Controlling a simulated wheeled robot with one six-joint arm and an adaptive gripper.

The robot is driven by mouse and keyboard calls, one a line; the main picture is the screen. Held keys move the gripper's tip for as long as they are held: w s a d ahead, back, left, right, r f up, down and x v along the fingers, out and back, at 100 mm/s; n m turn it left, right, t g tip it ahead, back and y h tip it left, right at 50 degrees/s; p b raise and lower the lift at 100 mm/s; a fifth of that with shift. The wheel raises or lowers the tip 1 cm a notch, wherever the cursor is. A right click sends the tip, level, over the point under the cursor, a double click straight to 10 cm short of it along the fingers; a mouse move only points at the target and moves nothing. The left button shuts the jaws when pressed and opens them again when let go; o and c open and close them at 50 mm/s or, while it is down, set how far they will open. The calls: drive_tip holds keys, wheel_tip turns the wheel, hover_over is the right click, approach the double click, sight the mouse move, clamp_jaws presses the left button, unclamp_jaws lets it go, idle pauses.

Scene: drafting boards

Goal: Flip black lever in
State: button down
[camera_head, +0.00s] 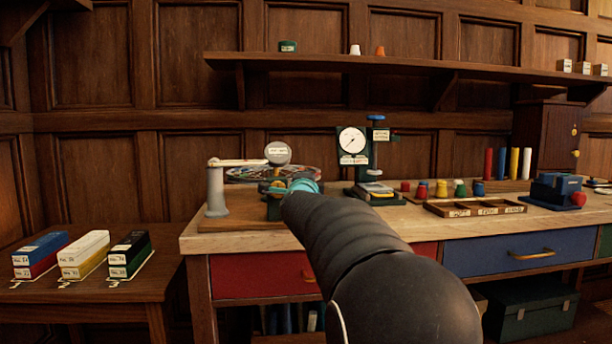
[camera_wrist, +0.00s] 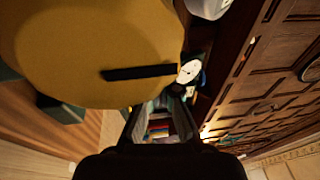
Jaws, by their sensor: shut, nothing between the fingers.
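A large yellow disc (camera_wrist: 95,45) fills the upper left of the wrist view, very close to the camera. A black bar (camera_wrist: 138,72) lies across its lower right part; I cannot tell whether this is the lever or a slot. My gripper (camera_wrist: 163,100) is shut and empty at the lower middle, below and right of the disc. I cannot tell whether it touches anything. No lever is clearly visible there.
A grey post (camera_head: 215,190) and a round labelled head (camera_head: 277,153) stand by the device. A dial gauge (camera_head: 352,141) stands behind to the right. Coloured pegs and a wooden tray (camera_head: 475,208) occupy the right bench (camera_head: 240,242). Boxes sit on the left table (camera_head: 90,292).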

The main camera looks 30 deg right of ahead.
drive_tip(key=s+a+r+p, duration=0.1)
drive_tip(key=s+a+r, duration=0.5)
drive_tip(key=s+r, duration=0.2)
drive_tip(key=shift+s+p, duration=0.3)
drive_tip(key=shift+s, duration=0.55)
